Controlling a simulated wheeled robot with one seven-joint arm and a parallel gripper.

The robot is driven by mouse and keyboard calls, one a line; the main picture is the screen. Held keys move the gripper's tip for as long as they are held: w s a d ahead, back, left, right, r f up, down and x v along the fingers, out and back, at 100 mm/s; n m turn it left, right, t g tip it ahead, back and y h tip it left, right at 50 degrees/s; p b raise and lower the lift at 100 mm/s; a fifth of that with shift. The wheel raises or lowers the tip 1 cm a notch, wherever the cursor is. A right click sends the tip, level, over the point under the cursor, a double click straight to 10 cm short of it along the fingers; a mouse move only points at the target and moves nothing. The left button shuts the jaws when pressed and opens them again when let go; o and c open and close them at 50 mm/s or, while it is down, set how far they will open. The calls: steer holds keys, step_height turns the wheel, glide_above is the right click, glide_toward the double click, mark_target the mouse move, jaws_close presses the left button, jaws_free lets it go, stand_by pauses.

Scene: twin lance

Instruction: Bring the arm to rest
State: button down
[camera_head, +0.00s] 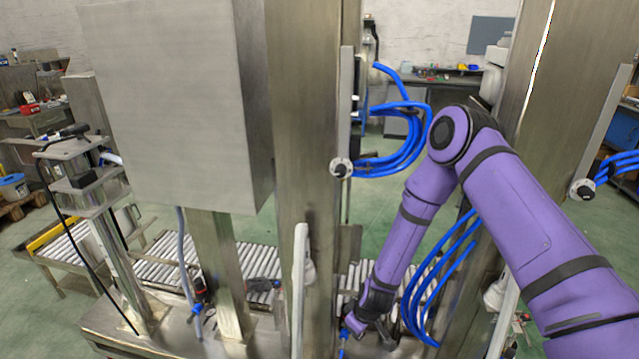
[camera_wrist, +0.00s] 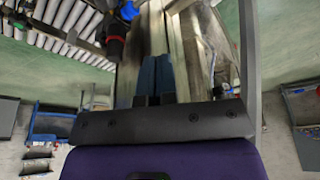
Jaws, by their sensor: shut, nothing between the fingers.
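My purple arm reaches in from the right in the head view, bends at a high elbow and slopes down to the left. Its wrist end is low, close to a steel post (camera_head: 315,150) and just above the steel machine base. My gripper (camera_wrist: 156,75) shows in the wrist view as two dark blue fingers side by side, shut with nothing between them. In the head view the fingertips are too small to make out clearly. I cannot tell whether they touch the metal near them.
A roller conveyor (camera_head: 253,262) runs behind the posts. Blue hoses (camera_head: 395,135) loop close to my forearm. A large steel cabinet (camera_head: 170,100) stands at left, and another steel post (camera_head: 540,110) rises behind my upper arm. Green floor is open beyond the machine.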

steer(key=d+r+m+t, duration=0.1)
steer(key=d+r, duration=0.2)
steer(key=r, duration=0.9)
steer(key=w+d+r+m, duration=0.1)
steer(key=d+r, duration=0.2)
steer(key=r, duration=0.9)
steer(key=d+r+m+t, duration=0.1)
steer(key=d+r, duration=0.2)
steer(key=r, duration=1)
steer(key=s+d+r+m+h, duration=0.15)
steer(key=s+d+r, duration=0.3)
steer(key=r, duration=0.45)
steer(key=s+d+r+m, duration=0.1)
steer(key=s+d+r, duration=0.1)
steer(key=s+r, duration=0.2)
steer(key=s+d+r+m, duration=0.2)
steer(key=s+r, duration=0.2)
steer(key=s, duration=0.7)
steer(key=s+d+r+m+t+h, duration=0.1)
steer(key=s+d+r+m, duration=0.1)
steer(key=s, duration=0.6)
steer(key=shift+s+d+r, duration=0.25)
steer(key=shift+d+r, duration=0.3)
steer(key=shift+r, duration=0.7)
